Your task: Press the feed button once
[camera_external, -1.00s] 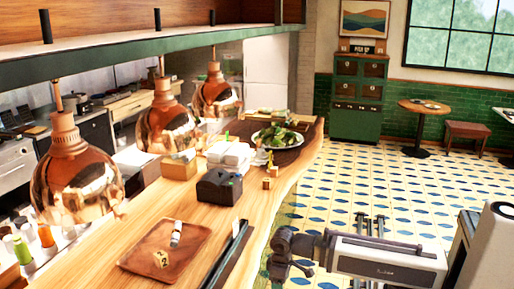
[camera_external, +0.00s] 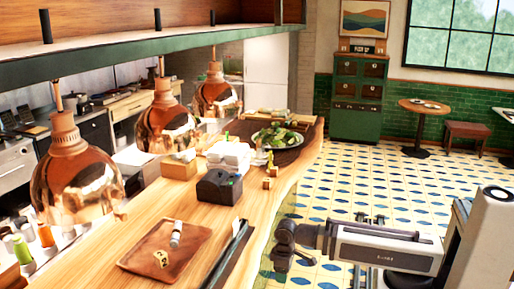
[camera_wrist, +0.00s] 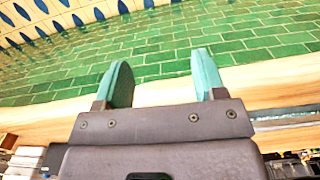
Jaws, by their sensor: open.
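A small black box-shaped machine, which looks like a ticket printer (camera_external: 217,188), stands on the wooden counter in the external view. In the external view my wrist is at the lower right, beyond the counter's right edge and well apart from the printer. My fingertips are hard to make out there.
A wooden tray (camera_external: 140,262) with a number tag and small tube lies on the near counter (camera_external: 205,226). Copper lamps (camera_external: 78,178) hang over its left side. White boxes (camera_external: 228,156) and a plate of greens (camera_external: 272,137) stand behind the printer. Floor space lies right.

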